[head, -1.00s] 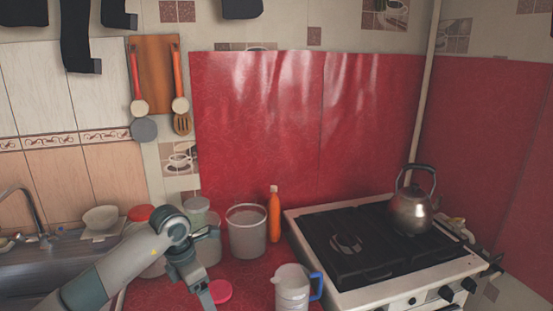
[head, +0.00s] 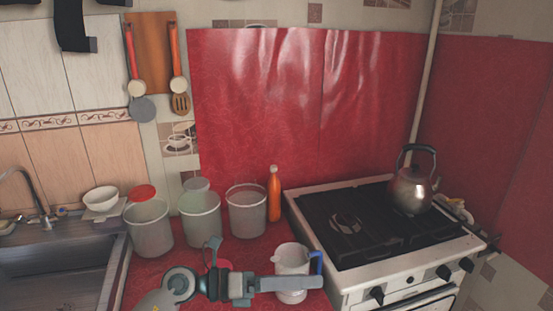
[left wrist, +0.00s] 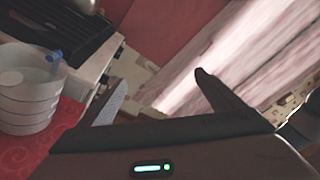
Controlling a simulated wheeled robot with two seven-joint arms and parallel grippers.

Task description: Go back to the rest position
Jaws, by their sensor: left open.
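My left gripper (head: 300,284) reaches in from the lower left of the head view and points right, across the front of a white jug (head: 291,258) with a blue handle. In the left wrist view its two dark fingers (left wrist: 160,80) are spread apart with nothing held between them. The jug also shows in the left wrist view (left wrist: 28,100), to the left of and outside the fingers. I cannot tell from the head view whether the gripper touches the jug. My right gripper is not in view.
Several grey buckets (head: 149,230) and an orange bottle (head: 274,193) stand along the back of the red counter. A red lid (head: 140,192) lies behind them. A stove (head: 345,275) with a metal kettle (head: 410,190) is at right, a sink (head: 60,268) at left.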

